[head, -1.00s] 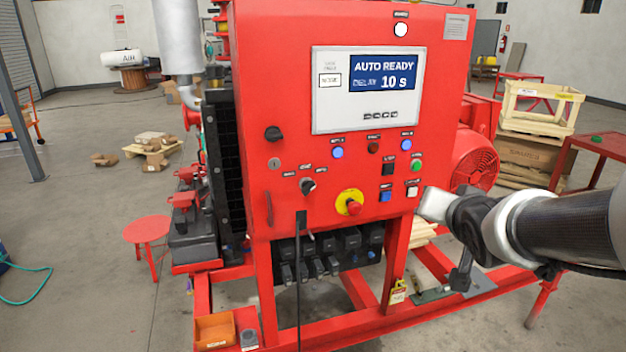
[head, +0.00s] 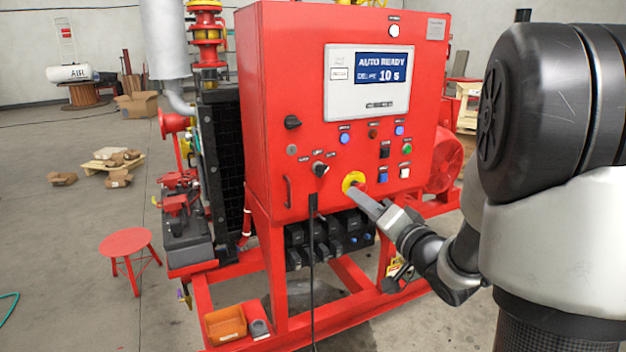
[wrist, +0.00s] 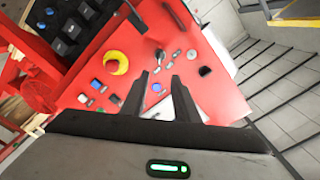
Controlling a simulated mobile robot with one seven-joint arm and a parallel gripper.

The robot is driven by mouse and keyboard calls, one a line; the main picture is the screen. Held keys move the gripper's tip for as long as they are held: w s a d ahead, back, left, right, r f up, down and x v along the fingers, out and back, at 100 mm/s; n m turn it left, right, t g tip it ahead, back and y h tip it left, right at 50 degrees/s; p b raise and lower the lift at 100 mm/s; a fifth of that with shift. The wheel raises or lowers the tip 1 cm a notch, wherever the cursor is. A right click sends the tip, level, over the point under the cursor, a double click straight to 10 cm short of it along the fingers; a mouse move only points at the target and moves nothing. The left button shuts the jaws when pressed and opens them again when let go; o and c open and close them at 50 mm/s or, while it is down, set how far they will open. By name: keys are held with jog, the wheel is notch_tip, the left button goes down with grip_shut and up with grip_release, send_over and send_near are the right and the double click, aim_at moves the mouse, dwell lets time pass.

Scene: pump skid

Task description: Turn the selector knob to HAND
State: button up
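In the wrist view the knob (wrist: 160,55) shows beyond and between my fingertips. My gripper (head: 357,197) is in front of the lower panel, to the right of and below the knob in the head view, overlapping the emergency stop. In the wrist view its two fingers (wrist: 162,77) are apart with nothing between them.
The yellow-ringed emergency stop (head: 354,180) is right of the knob, partly hidden by my gripper. A black rotary handle (head: 292,122) sits above left. Coloured buttons (head: 384,178) are to the right.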

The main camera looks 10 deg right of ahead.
aim_at(324, 172)
jog(key=p+x, duration=0.1)
jog(key=x, duration=1.6)
jog(key=shift+w, duration=0.2)
grip_shut()
